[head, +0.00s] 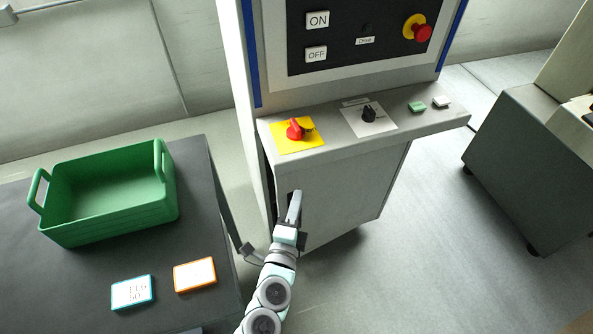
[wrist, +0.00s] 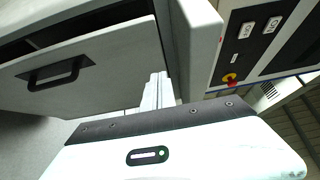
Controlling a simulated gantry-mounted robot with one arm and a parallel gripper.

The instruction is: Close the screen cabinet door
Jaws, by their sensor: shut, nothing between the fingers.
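The screen cabinet (head: 240,80) is a pale grey cabinet with a control panel above and a door (head: 345,195) below its ledge. In the wrist view the door (wrist: 110,65) is a flat grey panel with a black bar handle (wrist: 60,74). A dark gap runs along one door edge there, so the door looks ajar; how far is hard to tell. My gripper (head: 297,195) is shut and empty, in front of the door's left part in the head view. In the wrist view its fingertips (wrist: 158,78) are beside the door; whether they touch it is unclear.
The ledge carries a red-and-yellow switch (head: 297,130) and a black knob (head: 369,114). At left, a dark table (head: 205,220) holds a green crate (head: 110,225) and two cards. A dark grey machine (head: 530,160) stands at right. Floor between is clear.

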